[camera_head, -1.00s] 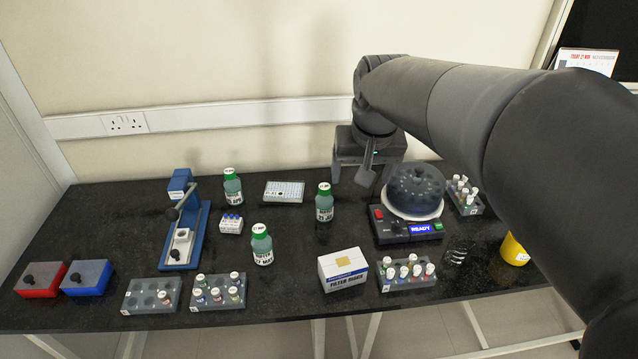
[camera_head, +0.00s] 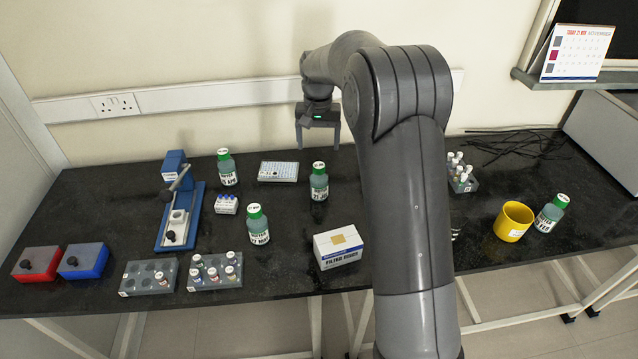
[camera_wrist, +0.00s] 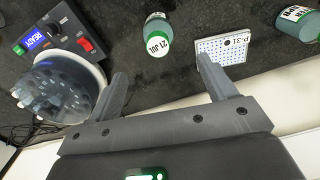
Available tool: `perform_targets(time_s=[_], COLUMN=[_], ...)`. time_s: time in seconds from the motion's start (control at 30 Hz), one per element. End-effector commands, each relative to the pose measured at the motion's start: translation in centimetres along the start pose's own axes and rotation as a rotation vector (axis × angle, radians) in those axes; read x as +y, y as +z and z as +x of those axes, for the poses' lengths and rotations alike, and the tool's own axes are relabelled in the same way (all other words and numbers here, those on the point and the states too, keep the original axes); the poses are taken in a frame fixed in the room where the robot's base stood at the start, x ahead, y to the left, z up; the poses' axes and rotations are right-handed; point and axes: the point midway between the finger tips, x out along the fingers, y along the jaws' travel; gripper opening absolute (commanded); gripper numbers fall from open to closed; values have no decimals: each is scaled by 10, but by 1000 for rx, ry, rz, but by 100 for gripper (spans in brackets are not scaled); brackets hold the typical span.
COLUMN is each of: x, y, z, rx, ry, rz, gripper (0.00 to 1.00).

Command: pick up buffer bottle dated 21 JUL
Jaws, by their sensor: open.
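The buffer bottle dated 21 JUL (camera_wrist: 158,36) has a green-blue body and a white-topped green cap. Its label is legible in the wrist view, where it lies just beyond and between my fingertips. In the head view the matching bottle (camera_head: 319,184) stands upright at the back middle of the bench, its date too small to read surely. My gripper (camera_head: 318,146) is open and empty, above and behind that bottle, apart from it. In the wrist view my gripper (camera_wrist: 163,70) shows both fingers spread.
Similar bottles stand at back left (camera_head: 227,170), middle (camera_head: 258,226) and far right (camera_head: 549,215). A white well plate (camera_head: 278,171) lies left of the target. A centrifuge (camera_wrist: 60,88) is near my finger. A filter box (camera_head: 338,248) and yellow mug (camera_head: 513,222) stand forward.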

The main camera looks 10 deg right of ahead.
Motion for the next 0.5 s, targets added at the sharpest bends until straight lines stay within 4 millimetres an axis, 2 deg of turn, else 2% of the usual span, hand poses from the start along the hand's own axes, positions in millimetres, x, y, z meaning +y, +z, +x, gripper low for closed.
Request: perform_targets(time_s=[0.3,0.5], x=[0,0], y=[-1,-1], z=[44,60], rx=[-4,-3], ry=[1,1], rz=[1,1], gripper=[77,77])
